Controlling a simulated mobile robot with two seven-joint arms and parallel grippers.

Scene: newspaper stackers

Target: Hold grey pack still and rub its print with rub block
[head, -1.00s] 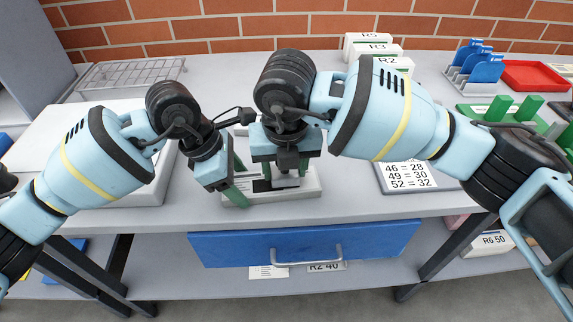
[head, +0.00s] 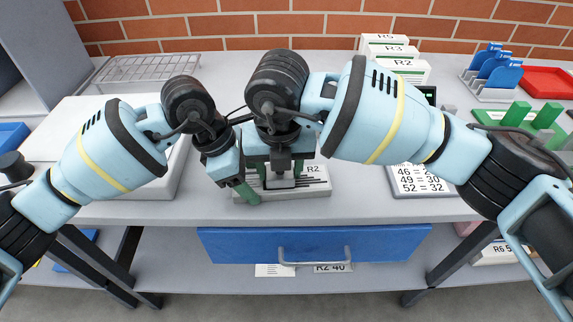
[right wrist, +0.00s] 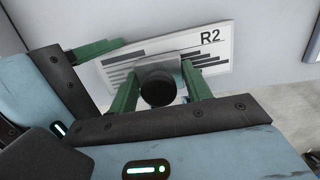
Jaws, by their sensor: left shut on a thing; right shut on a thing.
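The grey pack (head: 317,187) lies flat near the table's front edge, with "R2" and dark print bars on its upper face. The right wrist view shows it too (right wrist: 222,48). My left gripper (head: 247,190) is shut on the pack's left end; one green finger of it shows at the upper left of the right wrist view. My right gripper (head: 281,173) is shut on the rub block (head: 281,183), a grey block with a black round knob in the right wrist view (right wrist: 158,86). The block is over the middle of the print and hides part of it; contact is hard to judge.
White packs (head: 398,68) stand at the back. A number sheet (head: 422,181) lies to the right, with green racks (head: 520,118), a blue-divider stand (head: 493,68) and a red tray (head: 548,82) beyond. A wire rack (head: 150,68) is back left. A blue drawer (head: 315,245) hangs below.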

